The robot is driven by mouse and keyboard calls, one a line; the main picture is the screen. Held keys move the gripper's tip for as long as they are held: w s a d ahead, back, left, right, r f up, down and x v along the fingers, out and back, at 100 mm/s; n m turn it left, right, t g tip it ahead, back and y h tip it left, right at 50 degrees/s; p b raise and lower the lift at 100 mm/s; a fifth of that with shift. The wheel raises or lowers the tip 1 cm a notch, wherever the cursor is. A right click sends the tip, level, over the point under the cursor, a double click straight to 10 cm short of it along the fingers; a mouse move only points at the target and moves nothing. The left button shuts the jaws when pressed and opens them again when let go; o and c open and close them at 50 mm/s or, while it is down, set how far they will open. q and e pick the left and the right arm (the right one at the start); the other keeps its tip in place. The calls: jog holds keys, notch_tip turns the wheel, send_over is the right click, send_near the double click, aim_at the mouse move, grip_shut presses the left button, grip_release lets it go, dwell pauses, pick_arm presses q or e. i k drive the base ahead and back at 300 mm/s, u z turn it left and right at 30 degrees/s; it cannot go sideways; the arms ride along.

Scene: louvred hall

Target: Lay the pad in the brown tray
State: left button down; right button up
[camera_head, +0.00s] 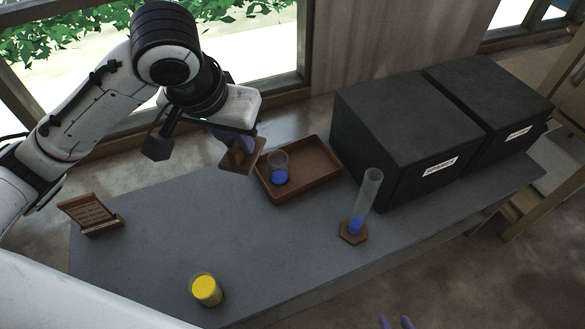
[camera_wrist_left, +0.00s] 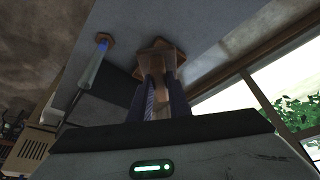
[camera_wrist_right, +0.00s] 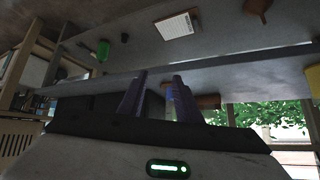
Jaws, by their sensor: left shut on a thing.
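The pad (camera_head: 239,157) is a brown square plate with a raised grip on top. My left gripper (camera_head: 236,140) is shut on that grip and holds the pad tilted, at the left end of the brown tray (camera_head: 318,185). The pad also shows between the fingers in the left wrist view (camera_wrist_left: 160,62). Whether it touches the tray rim cannot be told. The brown tray lies on the grey table and holds a clear beaker with blue content (camera_head: 279,171). My right gripper (camera_head: 397,322) shows only its fingertips at the bottom edge; in the right wrist view (camera_wrist_right: 158,95) its fingers are apart and empty.
A tall tube with blue content (camera_head: 367,194) stands on a brown hexagonal base right of the tray. Black boxes (camera_head: 410,125) fill the back right. A yellow jar (camera_head: 206,290) stands at the front, a brown sign stand (camera_head: 91,214) at the left. The table's middle is clear.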

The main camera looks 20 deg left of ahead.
aim_at(311, 163)
jog(key=z, duration=0.85)
jog(key=k, duration=1.15)
jog(key=z, duration=1.1)
jog(key=i, duration=0.6)
jog(key=u, duration=0.7)
jog(key=i, duration=1.5)
jog(key=u, duration=1.4)
jog(key=i, duration=0.35)
jog(key=u, duration=0.3)
